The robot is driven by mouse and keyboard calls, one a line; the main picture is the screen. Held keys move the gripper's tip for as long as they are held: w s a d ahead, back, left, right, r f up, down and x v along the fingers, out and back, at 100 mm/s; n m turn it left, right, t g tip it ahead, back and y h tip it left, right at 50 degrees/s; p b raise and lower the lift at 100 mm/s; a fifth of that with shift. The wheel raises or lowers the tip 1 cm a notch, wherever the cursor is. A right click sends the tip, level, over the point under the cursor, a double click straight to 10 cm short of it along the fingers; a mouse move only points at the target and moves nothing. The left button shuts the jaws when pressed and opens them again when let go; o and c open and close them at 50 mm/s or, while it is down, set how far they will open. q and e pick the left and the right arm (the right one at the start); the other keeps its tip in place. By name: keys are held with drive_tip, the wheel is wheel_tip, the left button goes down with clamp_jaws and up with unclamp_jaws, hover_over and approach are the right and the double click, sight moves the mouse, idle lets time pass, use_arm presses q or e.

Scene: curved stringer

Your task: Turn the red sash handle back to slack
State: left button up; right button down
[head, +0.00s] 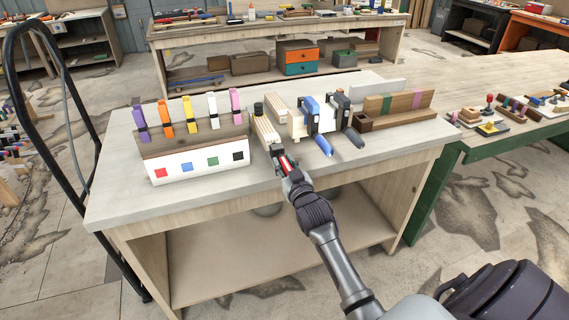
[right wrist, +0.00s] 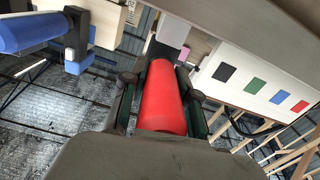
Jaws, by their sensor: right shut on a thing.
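The red sash handle (head: 283,161) is at the near end of a pale wooden piece (head: 266,131) on the workbench. In the right wrist view the red handle (right wrist: 163,98) is a smooth cylinder lying lengthwise between the two finger pads. My right gripper (head: 285,164) is shut on it, with its arm reaching up from the lower right. In the right wrist view the gripper (right wrist: 161,104) has one finger on each side of the handle. The grip hides the handle's sides. My left gripper does not show.
A blue handle (head: 323,145) and a dark handle (head: 354,138) stick out just right of my gripper. At left is a white panel (head: 198,169) with coloured squares, with several coloured clamps behind it. Bare workbench top (head: 115,190) lies at the far left.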

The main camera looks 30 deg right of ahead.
drive_tip(key=n, duration=0.4)
drive_tip(key=shift+p, duration=0.3)
drive_tip(key=n, duration=0.3)
drive_tip(key=shift+a+f+n, duration=0.1)
drive_tip(key=shift+n, duration=0.3)
drive_tip(key=n, duration=0.4)
drive_tip(key=shift+n, duration=0.3)
drive_tip(key=n, duration=0.5)
drive_tip(key=shift+f, duration=0.1)
drive_tip(key=n, duration=0.7)
drive_tip(key=shift+n, duration=0.4)
drive_tip(key=n+p, duration=0.1)
drive_tip(key=n, duration=0.2)
drive_tip(key=shift+f, duration=0.1)
drive_tip(key=shift+n+p, duration=0.55)
drive_tip(key=shift+n, duration=1.55)
drive_tip(key=shift+f, duration=0.1)
